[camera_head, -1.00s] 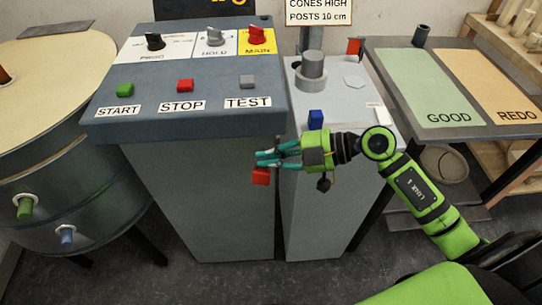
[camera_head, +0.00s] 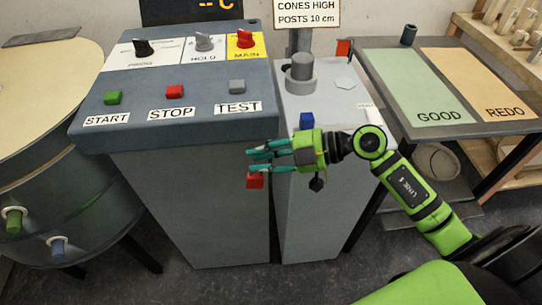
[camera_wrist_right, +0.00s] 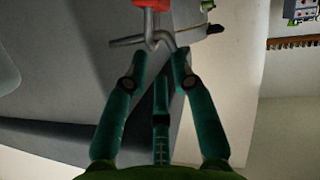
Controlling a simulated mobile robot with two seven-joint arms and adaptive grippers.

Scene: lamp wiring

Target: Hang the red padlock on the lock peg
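The red padlock (camera_head: 255,181) is just below the fingertips of my right gripper (camera_head: 250,161), in front of the grey console's right edge. In the right wrist view its red body (camera_wrist_right: 151,4) shows at the top edge, with grey bent metal (camera_wrist_right: 152,38) just beyond the fingertips. A grey rod crosses there; I cannot tell whether the shackle is around it. The lock peg is not clear in the head view. My right gripper (camera_wrist_right: 159,53) has its teal fingers apart, with nothing visibly clamped between them. My left gripper is not in view.
The console (camera_head: 190,200) with START, STOP and TEST buttons stands left of the gripper. A table with GOOD (camera_head: 425,95) and REDO (camera_head: 490,80) mats is at right.

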